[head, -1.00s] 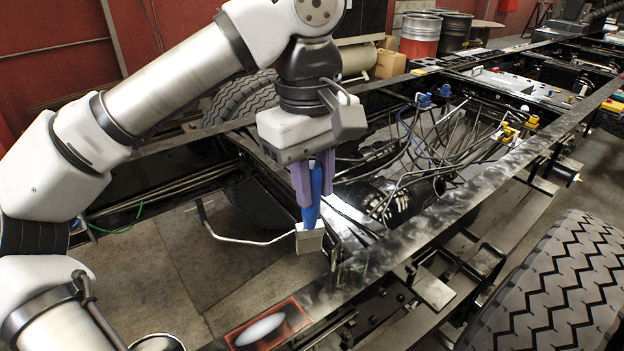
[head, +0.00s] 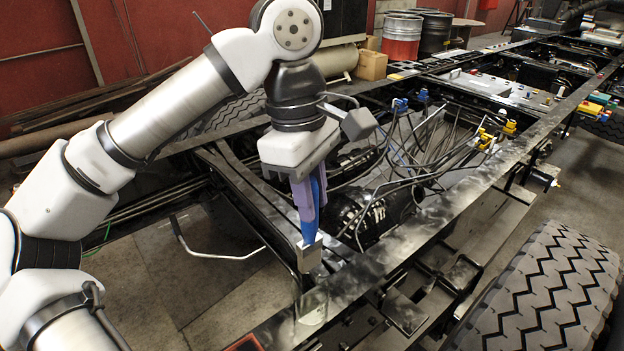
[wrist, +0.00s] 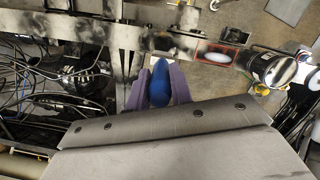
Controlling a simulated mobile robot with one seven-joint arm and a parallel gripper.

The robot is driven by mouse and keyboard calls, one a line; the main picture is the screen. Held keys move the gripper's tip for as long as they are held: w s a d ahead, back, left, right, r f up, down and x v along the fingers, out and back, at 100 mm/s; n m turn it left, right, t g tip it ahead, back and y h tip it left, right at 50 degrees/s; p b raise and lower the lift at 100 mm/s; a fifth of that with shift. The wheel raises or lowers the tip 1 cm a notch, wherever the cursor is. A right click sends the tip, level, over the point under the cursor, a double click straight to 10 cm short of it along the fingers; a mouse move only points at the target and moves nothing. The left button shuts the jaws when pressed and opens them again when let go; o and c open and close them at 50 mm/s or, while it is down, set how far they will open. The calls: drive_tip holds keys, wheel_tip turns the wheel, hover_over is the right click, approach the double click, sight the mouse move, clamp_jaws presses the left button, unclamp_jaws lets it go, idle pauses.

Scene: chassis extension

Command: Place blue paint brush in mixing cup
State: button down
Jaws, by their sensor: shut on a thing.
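My gripper (head: 308,205) has purple fingers and is shut on the blue paint brush (head: 313,222). The brush hangs roughly upright and slightly tilted, with its pale, blocky bristle end down, over or beside the near chassis rail. In the wrist view the blue handle (wrist: 160,82) lies between the two purple fingers.
A red-edged tray with a white oval (wrist: 222,57) lies near the rail; only its corner shows in the head view. The chassis rail (head: 450,205) runs diagonally, with cables and hoses (head: 425,150) inside the frame. A large tyre (head: 545,285) stands at the lower right.

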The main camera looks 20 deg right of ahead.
sight(313, 267)
wheel_tip(313, 267, down, 12)
drive_tip(key=b, duration=0.6)
drive_tip(key=shift+f+b, duration=0.25)
drive_tip(key=shift+b, duration=0.05)
drive_tip(key=c, duration=1.2)
unclamp_jaws()
drive_tip(key=shift+o, duration=0.2)
drive_tip(key=shift+w, duration=0.1)
drive_tip(key=shift+w+a, duration=0.45)
drive_tip(key=shift+a, duration=0.05)
